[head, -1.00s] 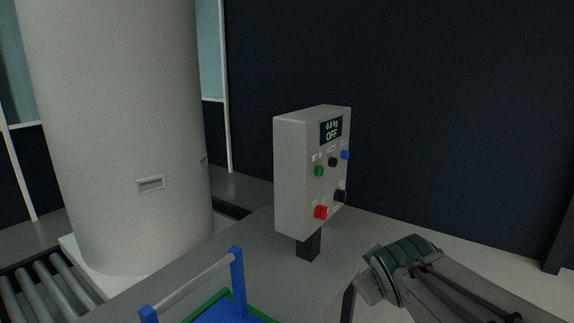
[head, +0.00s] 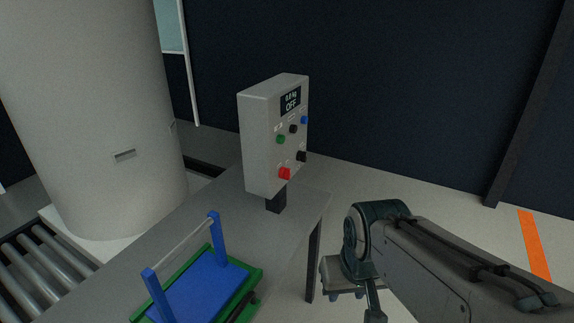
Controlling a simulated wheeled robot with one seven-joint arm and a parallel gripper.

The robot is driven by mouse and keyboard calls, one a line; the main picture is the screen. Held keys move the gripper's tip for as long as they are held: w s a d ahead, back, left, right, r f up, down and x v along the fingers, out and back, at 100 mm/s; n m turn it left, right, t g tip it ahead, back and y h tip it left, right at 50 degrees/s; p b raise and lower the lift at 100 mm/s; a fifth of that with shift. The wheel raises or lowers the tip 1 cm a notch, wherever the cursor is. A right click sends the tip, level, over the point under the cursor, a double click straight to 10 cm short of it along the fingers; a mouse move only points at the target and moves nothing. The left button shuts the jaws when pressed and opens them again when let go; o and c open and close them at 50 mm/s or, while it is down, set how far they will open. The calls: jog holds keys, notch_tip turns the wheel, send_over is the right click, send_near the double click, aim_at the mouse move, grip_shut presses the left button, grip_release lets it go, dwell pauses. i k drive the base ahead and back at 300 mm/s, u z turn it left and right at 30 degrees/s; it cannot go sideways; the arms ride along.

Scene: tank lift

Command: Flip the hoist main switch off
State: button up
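The hoist control box (head: 262,140) is a grey panel on a short black post on the table. Its small display (head: 291,101) reads "0.0 kg" and "OFF". Its right-hand face carries a green button (head: 280,139), a black button (head: 293,129), a blue button (head: 304,120), a red switch (head: 285,173) and a black knob (head: 301,156). The labels are too small to read, so I cannot tell which is the main switch by name. My arm is at the lower right, apart from the box. My gripper's fingers cannot be made out clearly.
A grey table (head: 215,205) bears the box and a blue tray with a handle (head: 205,290) on a green frame. A large pale tank (head: 90,120) stands at the left beside a roller conveyor (head: 45,262). Open floor (head: 400,185) lies right of the table.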

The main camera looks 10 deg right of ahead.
aim_at(285, 173)
jog(key=u, duration=0.2)
jog(key=k, duration=0.25)
jog(key=z, duration=1.1)
jog(key=i, duration=1)
jog(key=u, duration=0.5)
